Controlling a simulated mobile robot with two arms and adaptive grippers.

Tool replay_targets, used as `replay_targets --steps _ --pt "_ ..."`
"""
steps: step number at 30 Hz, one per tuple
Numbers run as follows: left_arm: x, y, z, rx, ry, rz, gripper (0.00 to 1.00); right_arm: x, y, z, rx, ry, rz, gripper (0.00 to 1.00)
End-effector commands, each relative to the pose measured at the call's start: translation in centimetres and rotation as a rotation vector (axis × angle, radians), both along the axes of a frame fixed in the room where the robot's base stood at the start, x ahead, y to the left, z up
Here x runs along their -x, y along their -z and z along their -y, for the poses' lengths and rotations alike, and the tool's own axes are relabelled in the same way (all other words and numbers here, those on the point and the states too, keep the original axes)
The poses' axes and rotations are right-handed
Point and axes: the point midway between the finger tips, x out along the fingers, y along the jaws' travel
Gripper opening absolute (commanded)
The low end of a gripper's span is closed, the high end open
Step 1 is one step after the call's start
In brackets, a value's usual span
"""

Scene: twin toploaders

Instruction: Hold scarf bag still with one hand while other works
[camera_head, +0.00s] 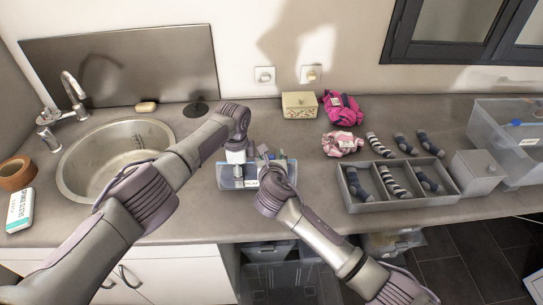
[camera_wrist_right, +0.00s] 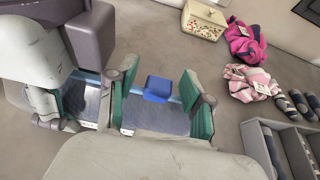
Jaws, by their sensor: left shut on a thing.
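A pale blue, see-through container (camera_head: 225,184) with a white label stands near the front edge of the counter. It also shows in the right wrist view (camera_wrist_right: 160,120), below a small blue piece (camera_wrist_right: 158,87). My left gripper (camera_head: 238,176) is at the container's left part and is shut on it; its fingertips are mostly hidden. My right gripper (camera_wrist_right: 158,98) is open above the container, its green-padded fingers on either side of the blue piece with gaps. A magenta bundle (camera_head: 343,109) and a pale pink bundle (camera_head: 342,144), both tagged, lie to the right. I cannot tell which thing is the scarf bag.
A grey lidded box (camera_head: 478,172) and a clear bin (camera_head: 510,150) stand right. A patterned box (camera_head: 299,105) is at the back. The sink (camera_head: 118,158) is left.

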Motion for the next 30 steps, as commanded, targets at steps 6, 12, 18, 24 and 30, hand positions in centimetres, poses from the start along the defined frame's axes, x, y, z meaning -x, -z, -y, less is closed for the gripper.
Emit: replay_targets --steps 6,12,18,24,30 --pt "0.0 0.0 0.0 0.000 -0.001 0.001 0.08 0.0 0.0 0.0 0.000 0.000 0.000 0.52" --pt "-0.1 -0.1 0.0 0.000 -0.001 0.001 0.08 1.3 -0.5 0.0 -0.001 -0.001 0.001 0.52" --pt "0.0 0.0 0.0 0.000 -0.001 0.001 0.08 5.1 -2.1 0.0 -0.001 -0.002 0.001 0.52" --pt "0.0 0.0 0.0 0.000 -0.001 0.001 0.08 8.7 -3.6 0.0 -0.002 -0.001 0.001 0.52" --pt "0.0 0.0 0.0 0.000 -0.001 0.001 0.08 10.7 -4.5 0.0 0.000 -0.001 0.000 0.52"
